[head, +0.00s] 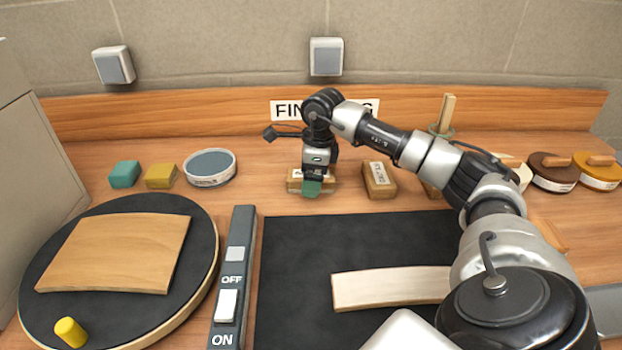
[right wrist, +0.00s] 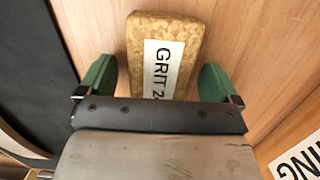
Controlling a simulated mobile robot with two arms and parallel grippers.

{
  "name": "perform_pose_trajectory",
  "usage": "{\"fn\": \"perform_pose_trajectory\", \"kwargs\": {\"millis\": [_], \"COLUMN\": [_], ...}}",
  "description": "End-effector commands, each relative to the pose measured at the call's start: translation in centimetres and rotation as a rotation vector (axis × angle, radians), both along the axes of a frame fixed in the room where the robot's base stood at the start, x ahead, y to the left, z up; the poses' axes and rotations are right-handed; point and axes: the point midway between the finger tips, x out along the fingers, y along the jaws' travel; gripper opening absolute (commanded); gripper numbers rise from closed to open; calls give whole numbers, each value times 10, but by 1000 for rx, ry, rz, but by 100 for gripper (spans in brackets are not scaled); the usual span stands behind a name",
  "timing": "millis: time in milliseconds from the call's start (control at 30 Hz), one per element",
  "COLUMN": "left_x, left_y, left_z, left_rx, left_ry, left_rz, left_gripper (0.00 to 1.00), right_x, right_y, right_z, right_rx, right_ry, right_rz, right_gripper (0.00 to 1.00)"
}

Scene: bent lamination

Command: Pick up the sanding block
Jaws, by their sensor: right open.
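A tan sanding block (head: 296,185) with a white label lies on the wooden bench at the back, below the "FINISHING" sign. It also shows in the right wrist view (right wrist: 187,38), where its label reads "GRIT 2" and its near end is hidden behind my gripper. My right gripper (head: 312,188) reaches down over this block. In the right wrist view my gripper's green fingers (right wrist: 157,82) are open, one on either side of the block. My left gripper is not in view.
A second labelled block (head: 379,180) lies just right. A round tin (head: 210,167) and teal (head: 124,174) and yellow (head: 160,176) blocks stand left. A bent wooden panel (head: 120,250) rests on a black turntable. A curved wooden strip (head: 390,288) lies on the black mat (head: 300,255).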

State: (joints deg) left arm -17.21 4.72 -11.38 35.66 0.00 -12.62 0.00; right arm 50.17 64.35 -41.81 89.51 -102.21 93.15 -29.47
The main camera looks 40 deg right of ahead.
Motion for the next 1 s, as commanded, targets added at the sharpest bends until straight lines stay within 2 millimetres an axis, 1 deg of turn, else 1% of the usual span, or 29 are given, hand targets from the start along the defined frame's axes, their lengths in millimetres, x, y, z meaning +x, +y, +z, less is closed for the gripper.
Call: {"fn": "perform_pose_trajectory", "kwargs": {"millis": [100,133,467,767,867,967,1000], "left_x": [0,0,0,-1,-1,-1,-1], "left_y": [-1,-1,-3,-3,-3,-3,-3], "left_z": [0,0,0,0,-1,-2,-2], "left_rx": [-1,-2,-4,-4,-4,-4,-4], "left_ry": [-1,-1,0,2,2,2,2], "left_rz": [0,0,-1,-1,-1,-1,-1], "left_gripper": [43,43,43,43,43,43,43], "right_x": [0,0,0,0,0,1,1], "right_y": [0,0,0,0,0,0,0], "right_z": [0,0,0,3,9,21,28], "right_rx": [0,0,0,1,0,1,0], "right_ry": [0,0,0,-1,-1,-3,-4], "right_rz": [0,0,0,0,0,0,-1], "right_gripper": [94,91,40,40,40,40,40]}}
